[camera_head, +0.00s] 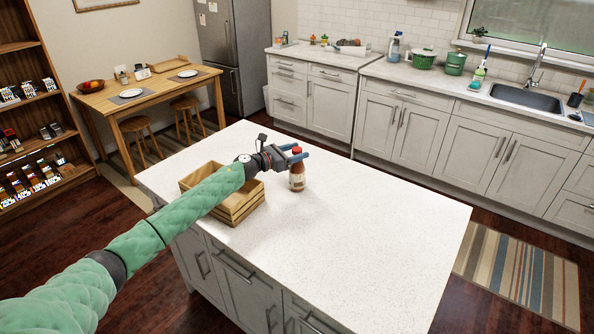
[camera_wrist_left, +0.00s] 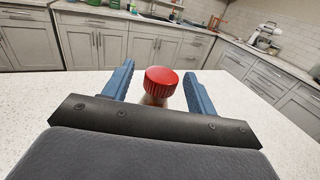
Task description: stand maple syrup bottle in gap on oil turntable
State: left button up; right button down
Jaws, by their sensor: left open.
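A bottle with a red cap and reddish-brown body (camera_head: 297,179) stands upright on the white island counter. Its red cap (camera_wrist_left: 161,80) shows between the fingers in the left wrist view. My left gripper (camera_head: 297,154) is open, its blue fingers at the height of the bottle's cap, one on either side; I cannot tell whether they touch it. I cannot read the bottle's label to tell whether it is maple syrup. I can make out no turntable in either view. My right gripper is not in view.
A wooden crate (camera_head: 240,208) stands on the island beside the bottle, partly under my left arm. The island top (camera_head: 380,230) is clear to the right. A shelf rack (camera_head: 30,100) with small goods stands at the far left, a dining table (camera_head: 135,101) behind.

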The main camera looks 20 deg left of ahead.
pick_arm(q)
jog(key=shift+w+d, duration=0.15)
jog(key=shift+d, duration=0.05)
grip_shut()
jog(key=shift+r, duration=0.1)
dwell(0.4)
